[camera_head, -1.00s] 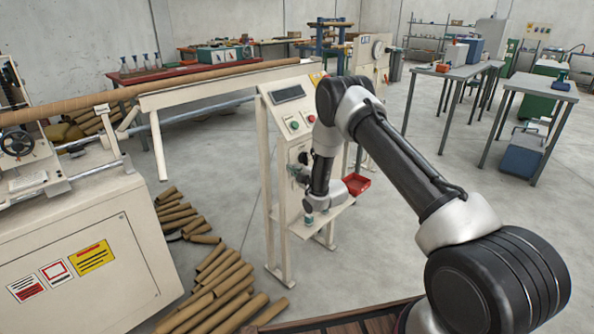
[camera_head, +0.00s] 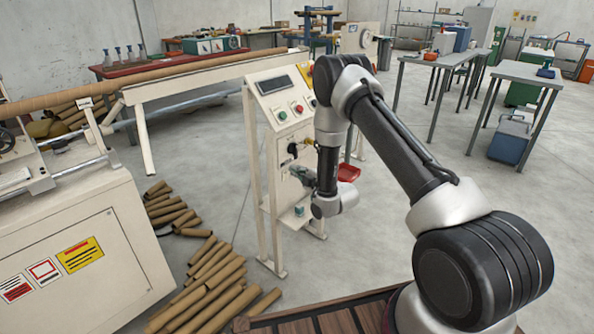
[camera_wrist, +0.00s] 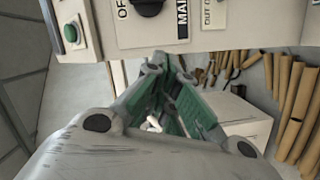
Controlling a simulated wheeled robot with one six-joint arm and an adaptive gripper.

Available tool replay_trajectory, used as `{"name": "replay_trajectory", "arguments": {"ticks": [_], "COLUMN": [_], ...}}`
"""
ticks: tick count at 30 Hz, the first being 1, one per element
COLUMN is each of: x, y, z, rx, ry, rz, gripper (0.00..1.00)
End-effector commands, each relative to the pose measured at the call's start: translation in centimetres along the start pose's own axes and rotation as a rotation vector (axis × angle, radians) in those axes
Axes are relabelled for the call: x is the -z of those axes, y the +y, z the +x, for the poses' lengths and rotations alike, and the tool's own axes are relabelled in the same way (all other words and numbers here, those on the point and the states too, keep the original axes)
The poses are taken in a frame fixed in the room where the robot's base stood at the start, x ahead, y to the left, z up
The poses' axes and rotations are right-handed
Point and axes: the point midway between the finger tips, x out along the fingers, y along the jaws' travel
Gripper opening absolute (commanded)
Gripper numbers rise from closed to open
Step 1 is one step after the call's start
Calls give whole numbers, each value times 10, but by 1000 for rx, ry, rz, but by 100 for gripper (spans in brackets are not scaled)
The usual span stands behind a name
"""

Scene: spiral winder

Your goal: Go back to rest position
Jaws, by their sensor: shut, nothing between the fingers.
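The control stand (camera_head: 262,135) is cream-coloured, with a dark screen (camera_head: 273,84), a green button (camera_head: 282,115) and a red button (camera_head: 299,108) on its sloped panel. A black knob (camera_head: 293,148) sits on its front. My arm reaches in front of the stand, bent downward. My gripper (camera_head: 296,171) is partly hidden beside the stand's front. In the wrist view my gripper (camera_wrist: 168,62) has its greenish fingers drawn together at the tips, with nothing between them. The panel's lower edge, a green button (camera_wrist: 70,32) and the knob (camera_wrist: 147,6) show just beyond the fingertips.
Cardboard tubes (camera_head: 215,285) lie on the floor at the lower left, beside the winder (camera_head: 75,240). Open floor lies right of my arm, before grey tables (camera_head: 440,60).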

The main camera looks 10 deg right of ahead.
Motion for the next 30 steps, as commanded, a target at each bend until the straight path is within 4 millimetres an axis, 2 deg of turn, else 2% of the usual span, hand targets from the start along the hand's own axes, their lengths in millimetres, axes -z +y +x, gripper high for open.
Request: {"name": "replay_trajectory", "arguments": {"ticks": [4,5,8,11,12,13,15,17,20,26,30], "x": [0,-2,-16,-37,-45,-50,-55,-56,-50,-15,18], "y": [-1,-7,-39,-94,-116,-126,-133,-126,-94,-3,58], "z": [0,0,-5,-33,-50,-63,-91,-117,-164,-256,-318], "rx": [5,27,159,369,455,514,624,698,785,839,826], "ry": [-2,-11,-83,-232,-307,-366,-501,-624,-837,-1189,-1360], "rz": [31,56,164,309,368,412,503,579,700,898,1006], "gripper": [0,0,0,0,0,0,0,0,0,0,0]}}
